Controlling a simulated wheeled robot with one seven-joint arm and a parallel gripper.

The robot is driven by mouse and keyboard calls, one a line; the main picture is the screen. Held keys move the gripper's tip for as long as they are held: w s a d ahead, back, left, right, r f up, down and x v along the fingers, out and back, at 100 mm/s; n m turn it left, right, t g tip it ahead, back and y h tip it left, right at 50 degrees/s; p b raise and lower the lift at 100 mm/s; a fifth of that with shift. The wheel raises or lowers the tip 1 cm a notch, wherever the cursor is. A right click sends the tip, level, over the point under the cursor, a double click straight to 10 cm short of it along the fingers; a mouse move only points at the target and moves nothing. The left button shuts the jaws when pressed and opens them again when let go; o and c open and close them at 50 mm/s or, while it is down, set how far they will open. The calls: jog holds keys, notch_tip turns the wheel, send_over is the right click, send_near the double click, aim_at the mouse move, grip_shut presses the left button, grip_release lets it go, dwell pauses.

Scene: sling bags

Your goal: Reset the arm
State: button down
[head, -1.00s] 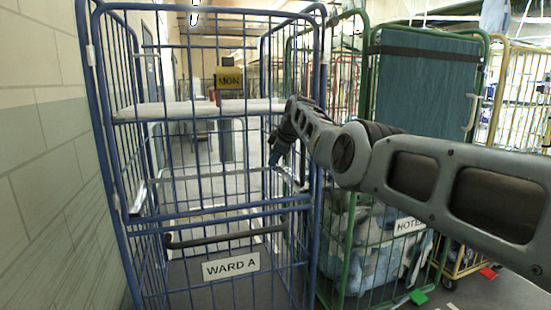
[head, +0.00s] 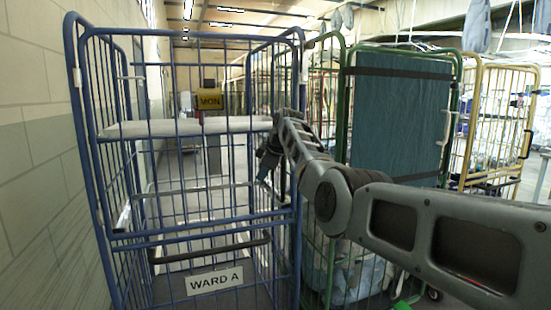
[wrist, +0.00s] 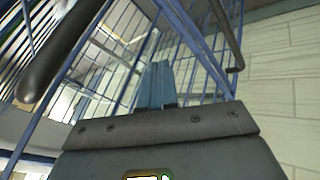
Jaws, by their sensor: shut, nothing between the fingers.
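My gripper (head: 264,176) is in front of the right part of the blue cage trolley (head: 298,200) in the head view, at about the height just below its shelf. In the wrist view my gripper's two blue fingers (wrist: 157,84) are together, with nothing between them. Blue cage bars (wrist: 195,45) show behind and beside the fingers; I cannot tell whether they touch. My arm reaches in from the lower right of the head view.
The blue trolley has a pale shelf (head: 160,128), a dark handle bar (head: 210,248) and a WARD A sign (head: 214,280). A yellow MON sign (head: 209,99) shows behind. A green cage (head: 338,130) with a teal panel (head: 398,115) and a yellow cage (head: 475,110) stand right. A wall (head: 35,150) is close left.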

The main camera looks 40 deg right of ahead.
jog(key=d+b+v, duration=0.1)
jog(key=v, duration=0.6)
jog(key=shift+d, duration=0.2)
